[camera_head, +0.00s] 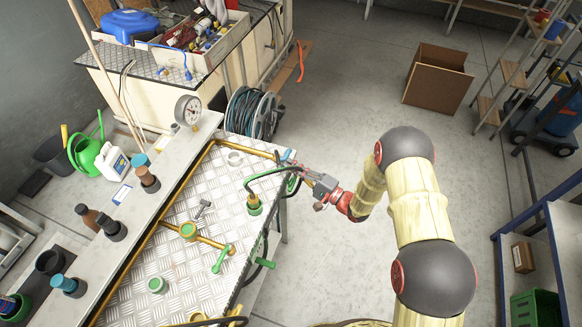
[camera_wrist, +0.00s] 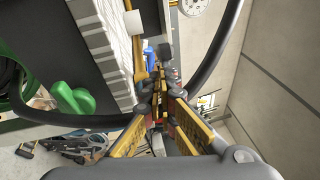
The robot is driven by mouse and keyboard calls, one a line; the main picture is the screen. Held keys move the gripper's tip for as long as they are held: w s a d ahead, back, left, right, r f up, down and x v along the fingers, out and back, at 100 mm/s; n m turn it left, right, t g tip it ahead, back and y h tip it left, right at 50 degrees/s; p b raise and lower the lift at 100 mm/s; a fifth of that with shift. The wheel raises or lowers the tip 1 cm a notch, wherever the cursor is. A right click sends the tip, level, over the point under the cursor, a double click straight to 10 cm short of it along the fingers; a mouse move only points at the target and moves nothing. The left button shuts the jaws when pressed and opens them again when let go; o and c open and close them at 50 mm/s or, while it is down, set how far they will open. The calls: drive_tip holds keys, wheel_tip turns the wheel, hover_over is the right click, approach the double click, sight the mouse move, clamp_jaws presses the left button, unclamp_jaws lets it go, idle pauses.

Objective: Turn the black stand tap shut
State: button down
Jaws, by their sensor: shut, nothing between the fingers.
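In the head view, a small dark grey lever (camera_head: 203,208) stands on the tread-plate bench top (camera_head: 175,265). It may be the black stand tap, but I cannot tell for sure, nor how far it is turned. My gripper (camera_head: 290,167) is at the bench's right edge, well to the right of that lever and close to a small blue handle (camera_head: 287,155). In the wrist view my gripper (camera_wrist: 158,75) has its fingers together with nothing between them. A blue part (camera_wrist: 149,52) shows just beyond the fingertips; I cannot tell whether they touch it.
A pressure gauge (camera_head: 188,110) rises at the back. A hose reel (camera_head: 252,112) stands behind the bench. The floor (camera_head: 330,110) right of it is clear.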

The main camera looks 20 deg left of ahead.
sight(280, 169)
drive_tip(key=shift+s+a+b, duration=0.15)
drive_tip(key=shift+s+b, duration=0.05)
drive_tip(key=shift+b, duration=0.1)
drive_tip(key=shift+s+a+b, duration=1.1)
drive_tip(key=shift+a+b, duration=0.2)
drive_tip(key=shift+b, duration=0.3)
